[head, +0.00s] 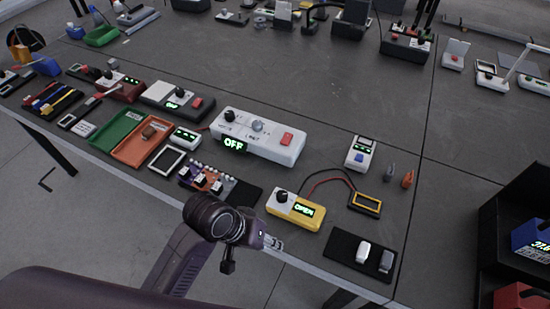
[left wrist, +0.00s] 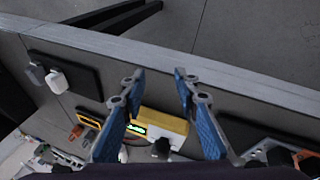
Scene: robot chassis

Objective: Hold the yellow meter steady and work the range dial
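The yellow meter (head: 312,223) lies on the table near its front edge, with a black range dial (head: 281,196) on its white left part and a green display reading "OPEN". My left gripper (head: 274,243) is over the table's front edge, just in front of and left of the meter. In the left wrist view, my left gripper (left wrist: 158,77) is open with blue finger pads. The yellow meter (left wrist: 168,124) and its dial (left wrist: 161,148) show between the fingers, with no clear contact. My right gripper is not in view.
A yellow-framed device (head: 365,204) with red and black leads lies right of the meter. A black mat (head: 345,244) with two small blocks is at the front right. A white unit reading "OFF" (head: 262,133) stands behind. A dark pad (head: 243,194) lies left.

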